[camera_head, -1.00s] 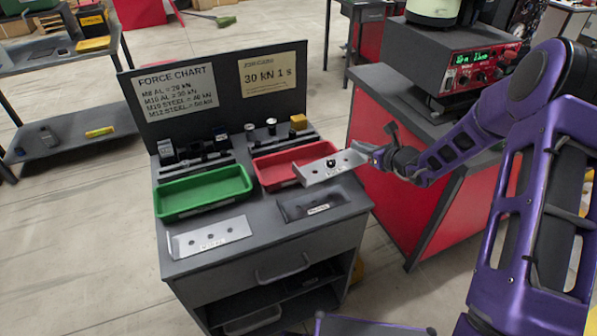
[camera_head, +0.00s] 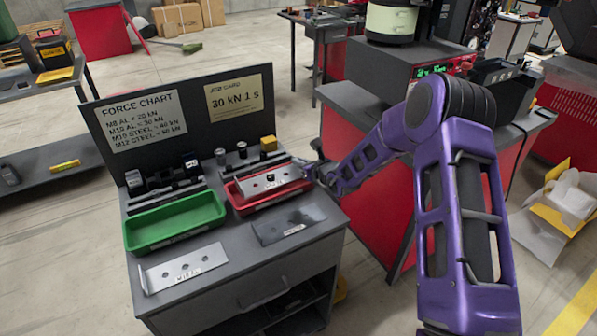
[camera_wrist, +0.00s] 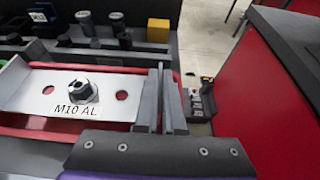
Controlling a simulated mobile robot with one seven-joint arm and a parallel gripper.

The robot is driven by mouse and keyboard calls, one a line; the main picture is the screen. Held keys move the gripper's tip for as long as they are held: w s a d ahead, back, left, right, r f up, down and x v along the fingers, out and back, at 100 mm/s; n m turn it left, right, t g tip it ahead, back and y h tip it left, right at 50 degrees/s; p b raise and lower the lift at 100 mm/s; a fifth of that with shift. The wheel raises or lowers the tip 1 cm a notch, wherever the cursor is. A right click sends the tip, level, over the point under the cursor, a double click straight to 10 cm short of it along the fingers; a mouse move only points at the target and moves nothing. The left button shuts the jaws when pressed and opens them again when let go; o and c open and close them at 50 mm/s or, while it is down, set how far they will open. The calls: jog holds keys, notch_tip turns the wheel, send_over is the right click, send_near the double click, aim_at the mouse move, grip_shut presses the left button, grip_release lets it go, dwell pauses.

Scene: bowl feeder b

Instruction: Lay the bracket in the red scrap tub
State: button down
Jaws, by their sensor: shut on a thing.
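The bracket (camera_head: 269,182) is a pale metal plate with holes and a dark nut in its middle. In the wrist view the bracket (camera_wrist: 62,92) reads "M10 AL". My gripper (camera_head: 309,170) is shut on its right end; the fingers (camera_wrist: 161,97) show in the wrist view. The red scrap tub (camera_head: 240,208) is under the bracket on the bench, and its red rim (camera_wrist: 22,132) shows around the plate. The bracket lies over the tub's opening; I cannot tell whether it touches the tub.
A green tub (camera_head: 175,221) stands left of the red one. Another bracket plate (camera_head: 184,268) and a dark plate (camera_head: 289,224) lie on the bench front. Several small parts stand behind the tubs before the chart board (camera_head: 187,122). A red cabinet (camera_head: 372,187) stands at right.

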aim_at(300, 181)
notch_tip(300, 181, down, 3)
jog(key=shift+f, duration=0.1)
jog(key=shift+f+b, duration=0.55)
jog(key=shift+b, duration=0.15)
jog(key=c, duration=1.3)
grip_release()
jog(key=shift+r, duration=0.1)
jog(key=shift+r+p, duration=0.3)
jog(key=shift+p, duration=0.15)
jog(key=v, duration=1.2)
jog(key=shift+r+p, duration=0.2)
jog(key=shift+p, duration=0.15)
